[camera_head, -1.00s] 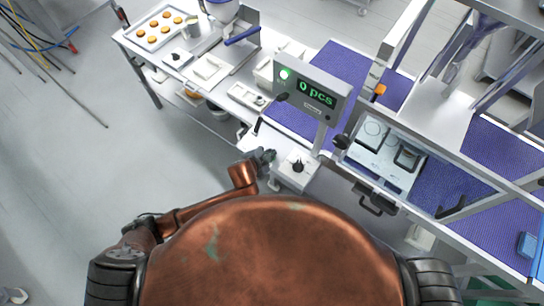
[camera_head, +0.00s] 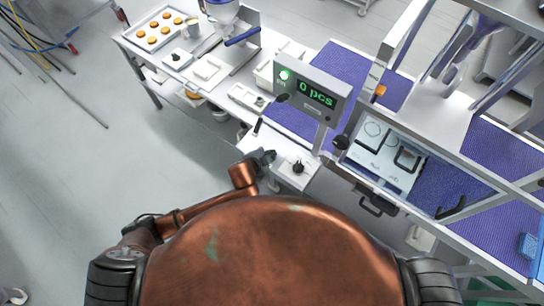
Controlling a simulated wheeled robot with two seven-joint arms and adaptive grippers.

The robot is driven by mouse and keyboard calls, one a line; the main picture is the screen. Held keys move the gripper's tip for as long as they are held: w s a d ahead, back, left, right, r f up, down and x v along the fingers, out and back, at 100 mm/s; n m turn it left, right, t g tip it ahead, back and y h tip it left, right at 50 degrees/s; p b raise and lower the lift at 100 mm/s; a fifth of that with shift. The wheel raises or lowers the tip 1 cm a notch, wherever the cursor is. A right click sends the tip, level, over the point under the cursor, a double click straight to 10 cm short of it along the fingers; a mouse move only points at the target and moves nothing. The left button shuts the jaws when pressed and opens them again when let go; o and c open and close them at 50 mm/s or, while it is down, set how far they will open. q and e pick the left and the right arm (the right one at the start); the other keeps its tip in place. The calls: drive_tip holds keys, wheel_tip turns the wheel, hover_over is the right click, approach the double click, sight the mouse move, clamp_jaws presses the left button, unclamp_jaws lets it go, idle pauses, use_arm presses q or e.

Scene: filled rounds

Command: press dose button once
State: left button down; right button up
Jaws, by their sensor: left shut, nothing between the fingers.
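The white control box (camera_head: 291,177) stands at the front edge of the line, with a black knob (camera_head: 298,167) on top. My left gripper (camera_head: 266,157) is shut and empty, just left of the knob, over or beside the left part of the box. It hides that part, so I cannot make out the dose button or whether the fingers touch it. The display panel (camera_head: 312,93) above the box reads "0 pcs" in green and has a lit green lamp (camera_head: 285,75). My right gripper is not in view.
A blue conveyor belt (camera_head: 345,66) runs behind the panel and on to the right, past a pressing station (camera_head: 390,152) with metal framing. A side table at upper left holds a tray (camera_head: 147,44) of round pastries. Open floor lies at left.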

use_arm(q)
drive_tip(key=shift+f, duration=0.1)
drive_tip(key=shift+f, duration=0.35)
drive_tip(key=shift+f, duration=0.15)
idle(0.5)
drive_tip(key=shift+f, duration=0.45)
idle(0.6)
drive_tip(key=shift+r, duration=0.15)
drive_tip(key=shift+r+p, duration=0.9)
drive_tip(key=shift+p, duration=0.2)
